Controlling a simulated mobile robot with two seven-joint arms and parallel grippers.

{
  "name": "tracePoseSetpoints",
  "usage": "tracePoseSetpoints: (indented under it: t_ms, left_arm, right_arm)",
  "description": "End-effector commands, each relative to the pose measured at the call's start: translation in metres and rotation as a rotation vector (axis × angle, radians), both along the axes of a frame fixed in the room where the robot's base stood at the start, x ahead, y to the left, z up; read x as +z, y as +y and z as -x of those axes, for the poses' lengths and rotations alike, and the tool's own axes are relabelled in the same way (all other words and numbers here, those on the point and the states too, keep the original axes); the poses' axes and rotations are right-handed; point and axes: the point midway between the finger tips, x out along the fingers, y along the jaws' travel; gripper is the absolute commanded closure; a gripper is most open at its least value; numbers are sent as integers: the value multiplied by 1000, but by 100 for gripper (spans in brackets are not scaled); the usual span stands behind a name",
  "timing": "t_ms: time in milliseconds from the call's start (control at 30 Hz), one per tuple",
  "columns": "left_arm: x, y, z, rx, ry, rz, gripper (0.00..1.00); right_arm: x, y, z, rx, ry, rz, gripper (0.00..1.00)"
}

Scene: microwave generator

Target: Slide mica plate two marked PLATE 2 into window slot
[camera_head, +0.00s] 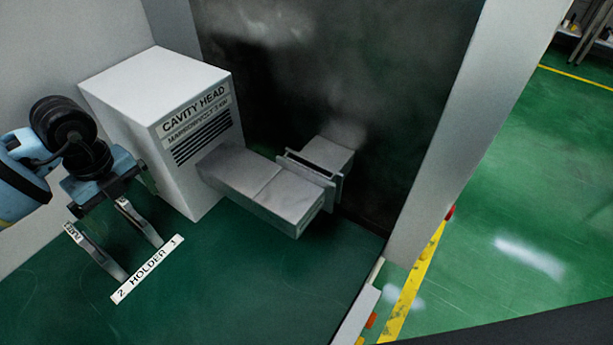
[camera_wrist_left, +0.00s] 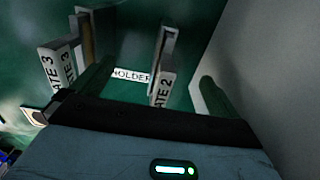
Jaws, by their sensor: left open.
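Plate 2 (camera_wrist_left: 164,88) stands upright in the holder, its lettering partly cut off by my gripper body in the left wrist view. In the head view it appears as the left upright plate (camera_head: 100,252), beside the "2" on the holder label (camera_head: 147,269). My left gripper (camera_head: 105,197) is open above the holder. In the left wrist view plate 2 shows between its spread fingers (camera_wrist_left: 153,88), apart from both. The window slot appears to be the gap at the flanged joint (camera_head: 306,168) of the grey waveguide; its inside is hard to see. My right gripper is not in view.
Plate 3 (camera_wrist_left: 57,68) stands beside plate 2, close to my left finger in the wrist view. The white cavity head box (camera_head: 160,125) stands behind the holder. The waveguide block (camera_head: 265,188) juts out right of it. The green bench front (camera_head: 235,285) is clear.

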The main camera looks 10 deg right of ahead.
Motion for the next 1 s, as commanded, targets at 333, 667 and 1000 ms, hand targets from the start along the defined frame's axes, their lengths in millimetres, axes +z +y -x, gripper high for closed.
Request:
tracePoseSetpoints:
  t_ms: [333, 667, 1000]
  left_arm:
    - [0, 0, 0, 0, -1, 0, 0]
    - [0, 0, 0, 0, -1, -1, 42]
    - [0, 0, 0, 0, -1, 0, 86]
  right_arm:
    - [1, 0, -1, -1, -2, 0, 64]
    - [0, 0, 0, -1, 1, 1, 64]
    - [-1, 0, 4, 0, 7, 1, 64]
